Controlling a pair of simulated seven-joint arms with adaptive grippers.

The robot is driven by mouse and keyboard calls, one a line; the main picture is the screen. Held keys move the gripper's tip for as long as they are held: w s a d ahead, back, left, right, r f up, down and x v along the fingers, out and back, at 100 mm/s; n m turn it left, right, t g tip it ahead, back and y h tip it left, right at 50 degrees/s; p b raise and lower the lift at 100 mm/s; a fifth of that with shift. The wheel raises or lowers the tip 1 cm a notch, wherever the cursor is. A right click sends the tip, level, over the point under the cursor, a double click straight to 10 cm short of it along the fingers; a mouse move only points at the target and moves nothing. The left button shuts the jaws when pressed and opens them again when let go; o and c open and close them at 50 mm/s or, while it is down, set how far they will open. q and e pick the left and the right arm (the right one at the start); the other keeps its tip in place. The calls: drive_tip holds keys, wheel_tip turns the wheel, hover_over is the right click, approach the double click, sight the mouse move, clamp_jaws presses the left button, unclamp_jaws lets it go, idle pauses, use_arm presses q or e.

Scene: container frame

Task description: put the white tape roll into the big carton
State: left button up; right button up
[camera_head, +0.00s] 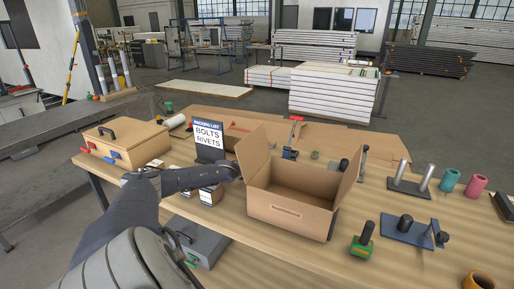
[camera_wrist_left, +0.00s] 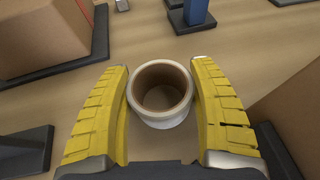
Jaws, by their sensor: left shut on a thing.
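The white tape roll (camera_wrist_left: 160,119) shows in the left wrist view as an upright ring with a tan inner core. It sits between the yellow fingers of my left gripper (camera_wrist_left: 161,65), which is shut on it. In the head view my left gripper (camera_head: 232,171) is just left of the big carton (camera_head: 288,211), and I cannot make out the roll there. The big carton stands open on the workbench with its flaps raised, and its inside floor is mostly hidden. My right gripper is not in view.
A packing-list sign (camera_head: 208,138) and small boxes (camera_head: 211,193) stand near my left gripper. A wooden case (camera_head: 128,140) is at the left of the workbench (camera_head: 350,272). A green-based part (camera_head: 361,247) and a blue plate (camera_head: 404,231) lie right of the carton.

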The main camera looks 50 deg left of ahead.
use_arm(q)
drive_tip(key=shift+f, duration=0.15)
drive_tip(key=o, duration=1.1)
drive_tip(key=shift+o, duration=0.2)
drive_tip(key=shift+v, duration=5.85)
drive_tip(key=shift+o, duration=0.6)
drive_tip(key=shift+s, duration=0.15)
